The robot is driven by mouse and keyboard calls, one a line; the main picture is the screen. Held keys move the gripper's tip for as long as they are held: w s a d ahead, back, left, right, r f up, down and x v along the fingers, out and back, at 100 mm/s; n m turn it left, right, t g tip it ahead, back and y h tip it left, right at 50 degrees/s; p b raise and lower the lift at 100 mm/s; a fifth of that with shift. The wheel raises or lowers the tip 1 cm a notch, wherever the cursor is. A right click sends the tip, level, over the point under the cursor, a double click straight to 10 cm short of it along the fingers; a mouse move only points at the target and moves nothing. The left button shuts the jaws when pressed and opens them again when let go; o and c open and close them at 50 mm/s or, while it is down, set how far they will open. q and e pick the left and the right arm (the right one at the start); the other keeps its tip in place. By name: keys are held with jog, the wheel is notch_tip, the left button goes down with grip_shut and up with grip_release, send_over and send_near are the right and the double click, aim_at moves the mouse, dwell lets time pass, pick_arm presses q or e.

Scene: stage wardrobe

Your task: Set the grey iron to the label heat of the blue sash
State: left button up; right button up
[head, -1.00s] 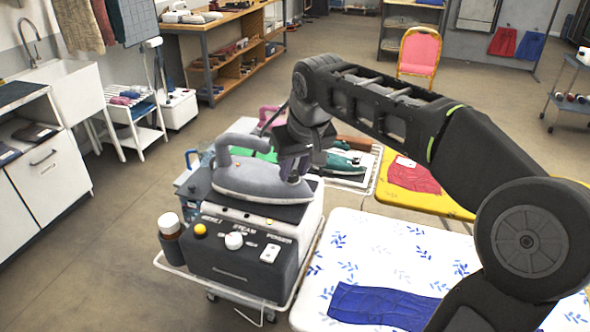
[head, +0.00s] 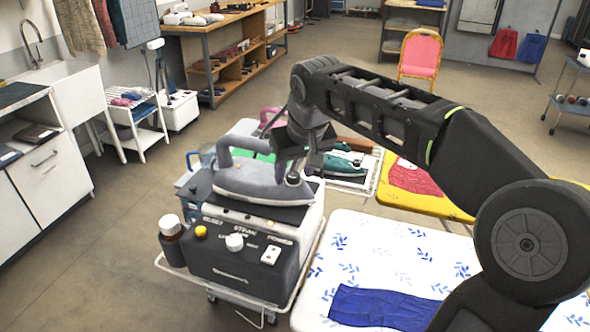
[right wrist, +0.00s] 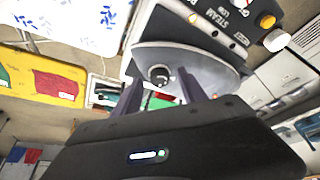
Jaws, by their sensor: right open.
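The grey iron (head: 262,184) rests on top of the dark steam station (head: 235,262). A small dark round knob (head: 293,179) sits at its right end. In the right wrist view the knob (right wrist: 159,75) shows on the iron's grey body (right wrist: 215,70). My right gripper (head: 292,168) is open at that end of the iron. In the wrist view its fingers (right wrist: 160,82) are apart, one on each side of the knob; I cannot tell their exact depth. The blue sash (head: 378,307) lies on the white leaf-patterned board (head: 385,255). No label on it is readable. My left gripper is out of view.
The station's front has a yellow button (head: 201,232), a white knob (head: 234,242) and a white switch (head: 270,254). A brown bottle (head: 171,235) stands at its left. Behind are a green iron (head: 345,166) and a yellow board (head: 440,203) with a red cloth (head: 414,179).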

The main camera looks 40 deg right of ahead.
jog(key=shift+r, duration=0.1)
jog(key=v, duration=0.7)
jog(key=shift+s+r, duration=0.2)
jog(key=shift+r, duration=0.05)
